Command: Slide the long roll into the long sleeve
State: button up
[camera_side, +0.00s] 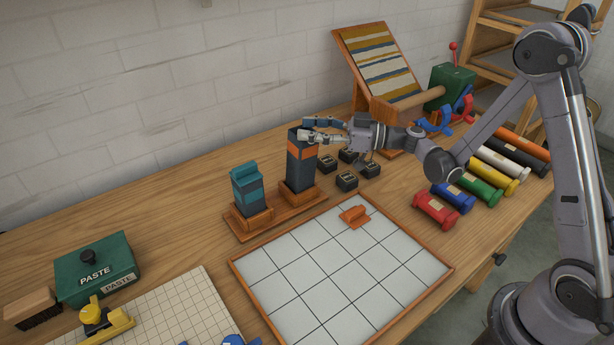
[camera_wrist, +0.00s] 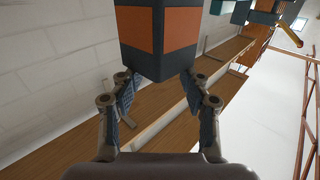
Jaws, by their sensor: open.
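A tall dark blue box with an orange band (camera_side: 301,168), which looks like the long sleeve, stands upright in a wooden base (camera_side: 299,194). My gripper (camera_side: 305,131) is open at its upper end, with the fingers beside it. In the wrist view, the box (camera_wrist: 160,30) fills the top centre, just beyond the open fingers (camera_wrist: 160,98). Contact is unclear, and I cannot see into the box. A shorter teal box (camera_side: 246,189) stands to its left. Several capped rolls lie at the right; the orange one (camera_side: 523,143) and the black one (camera_side: 517,153) look longest.
Small black blocks (camera_side: 347,181) stand right of the tall box. A white gridded tray (camera_side: 340,270) with an orange piece (camera_side: 354,215) lies in front. A tilted striped board (camera_side: 378,62) and green machine (camera_side: 450,85) stand behind. A green paste box (camera_side: 92,268) sits at left.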

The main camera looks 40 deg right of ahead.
jog(key=v, duration=1)
jog(key=shift+s+d+f, duration=0.15)
jog(key=shift+s+d, duration=0.1)
jog(key=shift+s, duration=0.05)
jog(key=shift+a, duration=0.1)
jog(key=s+a+f+m+g+h, duration=0.1)
jog(key=s+a+m+g+h, duration=0.3)
jog(key=s+a+g+h, duration=0.15)
jog(key=s+d+m+h, duration=0.4)
jog(key=s+h, duration=0.3)
jog(key=s, duration=0.4)
jog(key=shift+s+d+r+m, duration=0.3)
jog(key=shift+s+d+m, duration=0.05)
jog(key=shift+d+m, duration=0.05)
